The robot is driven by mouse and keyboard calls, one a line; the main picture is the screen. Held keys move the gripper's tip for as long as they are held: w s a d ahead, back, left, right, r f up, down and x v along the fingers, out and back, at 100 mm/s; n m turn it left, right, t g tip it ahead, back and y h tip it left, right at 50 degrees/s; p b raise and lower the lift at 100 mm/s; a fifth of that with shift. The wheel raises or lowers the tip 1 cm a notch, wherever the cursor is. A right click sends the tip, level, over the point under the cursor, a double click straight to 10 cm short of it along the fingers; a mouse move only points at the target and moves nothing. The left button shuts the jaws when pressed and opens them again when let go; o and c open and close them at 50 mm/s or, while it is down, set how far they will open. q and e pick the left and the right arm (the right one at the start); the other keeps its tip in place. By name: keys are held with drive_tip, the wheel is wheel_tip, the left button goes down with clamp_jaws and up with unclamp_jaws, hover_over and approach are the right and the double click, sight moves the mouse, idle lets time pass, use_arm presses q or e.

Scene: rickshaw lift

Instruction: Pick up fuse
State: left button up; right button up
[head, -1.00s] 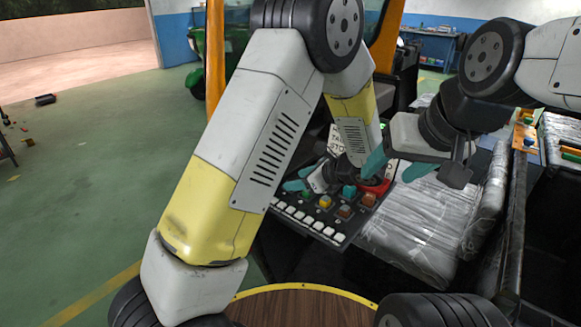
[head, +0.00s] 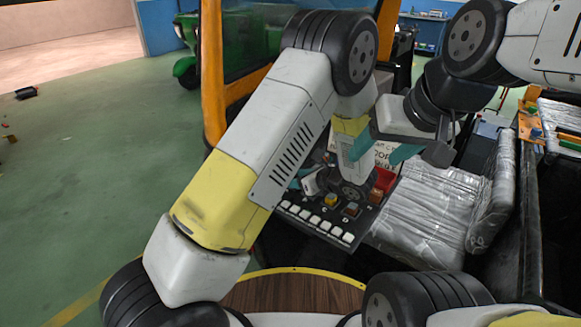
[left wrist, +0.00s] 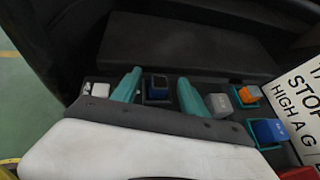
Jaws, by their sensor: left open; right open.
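A dark control panel (head: 300,228) carries several coloured fuse-like blocks, including a yellow one (head: 331,200) and an orange-brown one (head: 352,209). Which one is the task's fuse cannot be told. My left gripper (left wrist: 158,84) is open above the panel, with its teal fingers on either side of a blue block in a dark holder (left wrist: 158,87). Contact cannot be told. In the head view my left arm and wrist hide part of the panel. My right gripper (head: 383,150) is open and empty, above and behind the panel.
A white sign (left wrist: 299,103) stands close to the right of my left gripper, and a red box (head: 384,181) sits at the panel's far right. A plastic-wrapped seat (head: 425,215) lies right of the panel.

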use_arm(q)
clamp_jaws()
